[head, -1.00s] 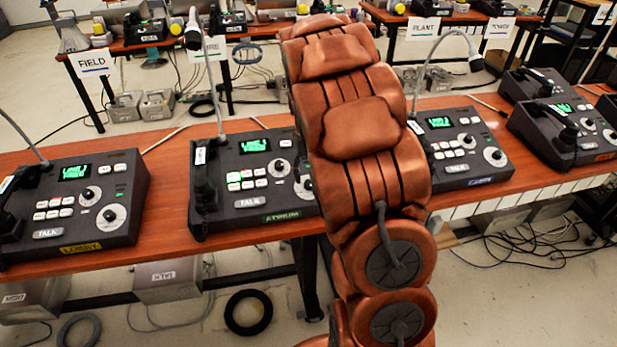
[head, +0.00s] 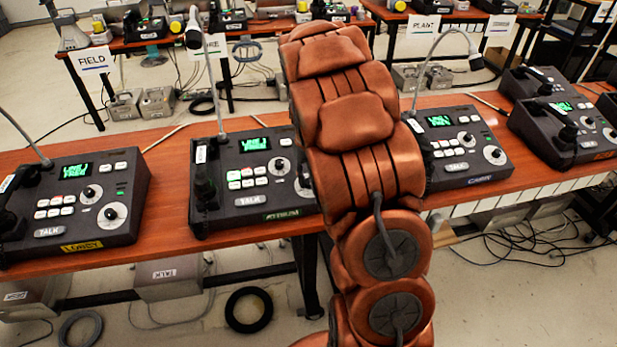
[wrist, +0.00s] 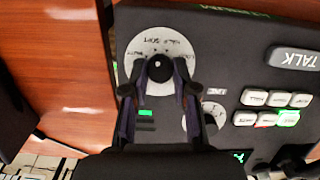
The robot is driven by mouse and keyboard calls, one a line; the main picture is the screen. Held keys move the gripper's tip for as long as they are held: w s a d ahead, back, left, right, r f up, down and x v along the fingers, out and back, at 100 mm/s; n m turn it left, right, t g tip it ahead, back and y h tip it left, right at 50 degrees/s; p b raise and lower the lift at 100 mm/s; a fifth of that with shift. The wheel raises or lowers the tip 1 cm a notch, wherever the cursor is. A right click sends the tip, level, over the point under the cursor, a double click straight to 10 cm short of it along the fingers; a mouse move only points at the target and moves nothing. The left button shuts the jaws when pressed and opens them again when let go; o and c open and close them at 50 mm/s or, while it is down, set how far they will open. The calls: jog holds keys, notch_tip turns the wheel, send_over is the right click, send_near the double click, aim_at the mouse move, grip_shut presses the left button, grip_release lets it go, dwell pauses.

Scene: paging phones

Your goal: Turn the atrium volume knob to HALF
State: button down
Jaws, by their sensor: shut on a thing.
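The atrium paging phone (head: 240,205) is the dark console with a green label in the middle of the front table, partly behind my arm. It has a lit green screen, rows of buttons and a TALK key. In the wrist view the phone (wrist: 215,60) appears upside down. Its volume knob (wrist: 159,67) is black, on a white round dial (wrist: 133,50) with printed words including HALF and SOFT. My gripper (wrist: 161,70) is shut on this knob, one finger on each side. Which word the knob points to cannot be told. My arm hides the gripper in the head view.
A second, smaller knob (wrist: 209,118) sits close to the right finger. The lobby phone (head: 75,205) stands to the left and another similar phone (head: 460,150) to the right of my arm. Bare tabletop (wrist: 60,60) lies beside the atrium phone.

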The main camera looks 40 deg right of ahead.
jog(key=shift+m, duration=0.4)
jog(key=m+b, duration=0.1)
jog(key=m, duration=0.1)
jog(key=shift+m+t+y, duration=0.3)
jog(key=shift+m+y, duration=0.1)
jog(key=shift+s+d+m+t+y+b, duration=0.1)
jog(key=shift+m+t+y+b, duration=0.1)
jog(key=shift+m, duration=0.8)
jog(key=shift+s+m+t+y+b, duration=0.1)
jog(key=shift+m+t+y+b, duration=0.1)
jog(key=shift+m, duration=0.8)
jog(key=c, duration=0.9)
grip_release()
